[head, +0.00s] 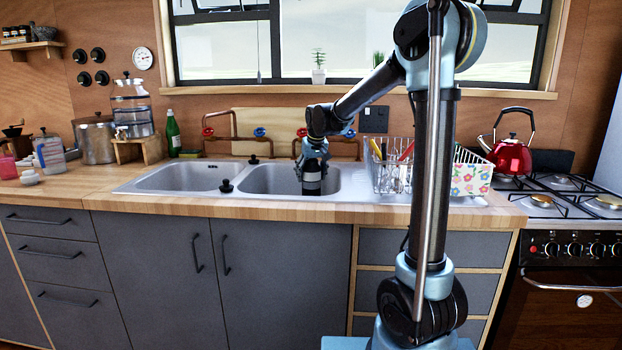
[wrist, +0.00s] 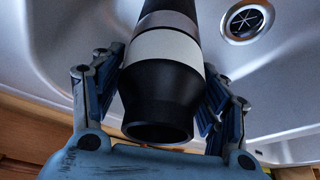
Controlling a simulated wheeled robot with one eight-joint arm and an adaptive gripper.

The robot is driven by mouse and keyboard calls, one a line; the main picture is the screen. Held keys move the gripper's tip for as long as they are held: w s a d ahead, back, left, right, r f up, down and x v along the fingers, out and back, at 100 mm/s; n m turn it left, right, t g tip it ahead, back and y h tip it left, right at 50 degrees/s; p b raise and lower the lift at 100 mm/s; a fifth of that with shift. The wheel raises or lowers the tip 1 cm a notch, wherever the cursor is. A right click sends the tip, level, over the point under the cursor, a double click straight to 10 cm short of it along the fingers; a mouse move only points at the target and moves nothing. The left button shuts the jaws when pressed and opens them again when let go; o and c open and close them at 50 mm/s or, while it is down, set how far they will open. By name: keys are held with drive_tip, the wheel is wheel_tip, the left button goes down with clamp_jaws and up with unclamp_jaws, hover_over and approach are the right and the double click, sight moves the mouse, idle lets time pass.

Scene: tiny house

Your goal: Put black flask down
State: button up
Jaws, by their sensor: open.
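The black flask (head: 311,184) is in the right sink basin (head: 262,180), near its right side, and has a pale band. In the wrist view the flask (wrist: 160,90) lies between the two fingers, its wide black end toward my palm. My gripper (head: 312,160) is at the flask from above, and in the wrist view my gripper (wrist: 165,85) has its fingers spread on either side of it. The jaws are open. The flask's far end is out of the wrist view, so I cannot tell exactly how it rests.
A drain (wrist: 245,20) shows beside the flask. A dish rack (head: 393,178) with utensils and a flowered white container (head: 469,179) stand right of the sink. A red kettle (head: 513,155) is on the stove. A green bottle (head: 173,134) stands left. Wooden counter edge (head: 300,212) runs in front.

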drive_tip(key=shift+s+d+r, duration=0.3)
drive_tip(key=shift+s+r, duration=0.45)
drive_tip(key=shift+r, duration=0.2)
drive_tip(key=s+d, duration=0.4)
drive_tip(key=s, duration=0.6)
drive_tip(key=shift+s, duration=0.2)
